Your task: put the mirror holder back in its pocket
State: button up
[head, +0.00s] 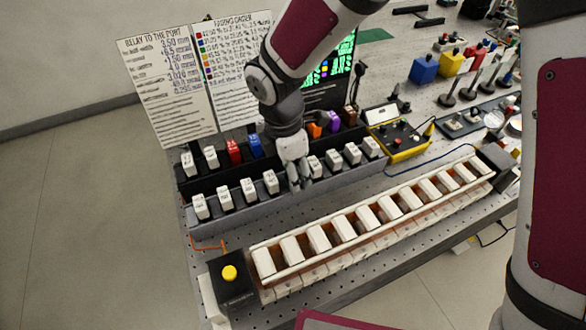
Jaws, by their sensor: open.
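My gripper (300,184) is open and points down over the middle of the grey front rack (232,211). White labelled blocks stand in this rack on both sides of my gripper, such as one on the left (270,181) and one on the right (314,166). The spot under my fingers is partly hidden, and I cannot tell whether a block stands between them. A black rack (190,184) behind holds white, red (233,151), blue (254,145), orange, purple and brown blocks. I cannot tell which piece is the mirror holder.
A long orange-edged tray (256,247) of white blocks runs along the bench front. A black box with a yellow button (229,272) stands at its left end. A yellow-black control box (400,138) stands right of the racks. Paper boards (165,90) stand behind.

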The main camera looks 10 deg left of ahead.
notch_tip(320, 180, up, 12)
jog(key=a, duration=0.1)
jog(key=shift+s+b, duration=0.4)
jog(key=shift+s, duration=0.05)
jog(key=shift+r, duration=0.15)
jog(key=s+d+r+m+t, duration=0.1)
jog(key=d+r+m, duration=0.4)
jog(key=d, duration=0.4)
jog(key=s+d+r+m+t, duration=0.1)
jog(key=d+r+m, duration=0.2)
jog(key=d+m, duration=0.4)
jog(key=s+d+r+m+t+y, duration=0.1)
jog(key=s+d+m+t, duration=0.1)
jog(key=s+d+m, duration=0.8)
jog(key=d+m, duration=0.3)
jog(key=d, duration=0.1)
jog(key=shift+s+r, duration=0.25)
jog(key=shift+r, duration=0.05)
